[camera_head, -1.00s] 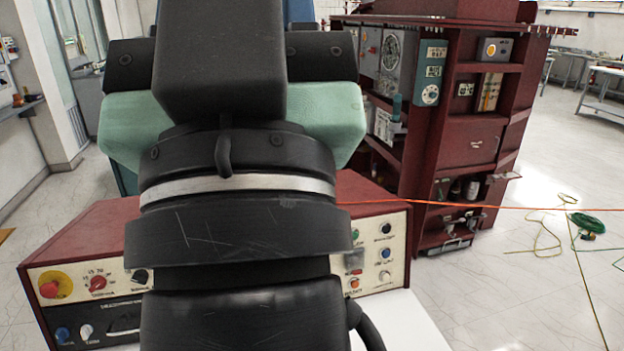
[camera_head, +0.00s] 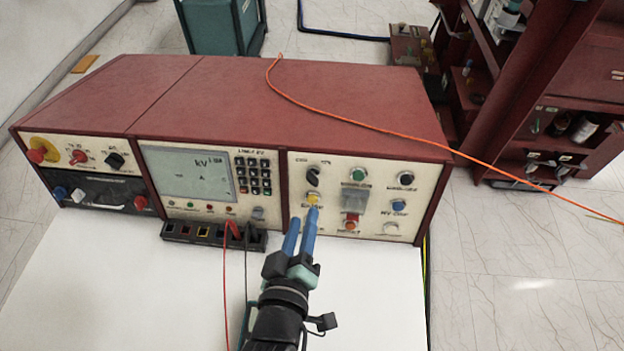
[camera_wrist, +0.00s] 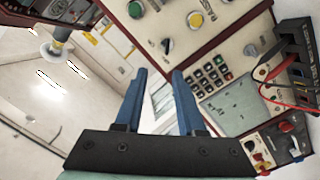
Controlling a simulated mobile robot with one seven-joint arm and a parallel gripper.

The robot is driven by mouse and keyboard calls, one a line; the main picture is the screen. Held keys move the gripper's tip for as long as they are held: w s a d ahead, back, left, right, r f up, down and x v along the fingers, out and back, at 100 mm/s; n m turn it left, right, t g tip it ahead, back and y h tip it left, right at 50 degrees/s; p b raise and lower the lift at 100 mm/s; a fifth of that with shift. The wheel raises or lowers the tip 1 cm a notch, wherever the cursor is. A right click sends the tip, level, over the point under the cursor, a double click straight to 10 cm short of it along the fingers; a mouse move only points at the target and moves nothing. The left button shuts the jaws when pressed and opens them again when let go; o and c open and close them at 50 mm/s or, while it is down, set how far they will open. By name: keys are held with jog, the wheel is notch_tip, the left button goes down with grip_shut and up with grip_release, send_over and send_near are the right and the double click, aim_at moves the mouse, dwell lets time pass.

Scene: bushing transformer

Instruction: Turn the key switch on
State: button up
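A small silvery round fitting (camera_head: 258,213), which looks like the key switch, sits at the lower right of the control box's middle panel. It also shows in the wrist view (camera_wrist: 251,49), right of the fingers. Its exact turn position is too small to tell. My gripper (camera_head: 305,215) has two blue fingers, apart and with nothing between them. In the head view they appear in front of the right panel, just below the yellow button (camera_head: 313,198). In the wrist view the open fingers (camera_wrist: 158,72) point toward the box, to the left of the fitting.
The red control box (camera_head: 290,95) stands on a white table (camera_head: 150,290). A black terminal block (camera_head: 190,235) with red and black leads lies below the fitting. A black selector knob (camera_head: 313,176) is above the yellow button. An orange cable (camera_head: 345,118) crosses the box's top.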

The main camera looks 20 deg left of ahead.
aim_at(312, 183)
jog(key=x, duration=0.4)
jog(key=f+x, duration=0.1)
jog(key=x, duration=0.7)
jog(key=shift+a+f, duration=0.2)
jog(key=shift+f, duration=0.1)
grip_shut()
